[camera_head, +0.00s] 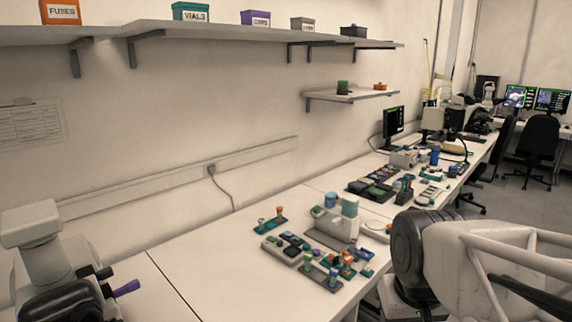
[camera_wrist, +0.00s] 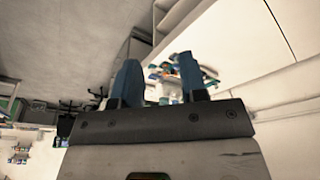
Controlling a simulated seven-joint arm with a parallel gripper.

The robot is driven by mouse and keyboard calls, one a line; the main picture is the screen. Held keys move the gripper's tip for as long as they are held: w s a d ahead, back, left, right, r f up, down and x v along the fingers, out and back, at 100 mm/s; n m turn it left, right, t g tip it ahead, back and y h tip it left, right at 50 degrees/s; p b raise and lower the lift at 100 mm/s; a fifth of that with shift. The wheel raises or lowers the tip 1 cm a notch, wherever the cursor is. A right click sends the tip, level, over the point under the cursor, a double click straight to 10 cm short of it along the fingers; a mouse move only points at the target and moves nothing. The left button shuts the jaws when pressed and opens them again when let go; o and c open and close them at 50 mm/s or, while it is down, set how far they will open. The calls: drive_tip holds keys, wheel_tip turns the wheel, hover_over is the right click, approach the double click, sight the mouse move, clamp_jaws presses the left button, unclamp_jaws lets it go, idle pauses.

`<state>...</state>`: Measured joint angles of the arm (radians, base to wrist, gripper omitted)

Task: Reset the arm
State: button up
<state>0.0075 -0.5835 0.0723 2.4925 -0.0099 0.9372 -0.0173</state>
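My gripper (camera_wrist: 160,78) shows in the wrist view as two blue fingers on a dark grey mount. The fingers stand well apart with nothing gripped between them. Behind them, out of reach, I see part of the bench with small coloured items. In the head view a white and black part of my arm (camera_head: 480,265) fills the lower right, in front of the bench edge; my fingers are not visible there.
The long white bench (camera_head: 190,275) holds a grey-white device (camera_head: 335,222), small coloured parts, and a microscope (camera_head: 45,260) at left. Wall shelves carry labelled boxes, including a teal one (camera_head: 191,13). Monitors and a black chair (camera_head: 541,140) stand at the far right.

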drive_tip(key=shift+s+f, duration=0.25)
drive_tip(key=shift+s, duration=0.45)
drive_tip(key=shift+s+f, duration=0.2)
drive_tip(key=shift+s, duration=0.45)
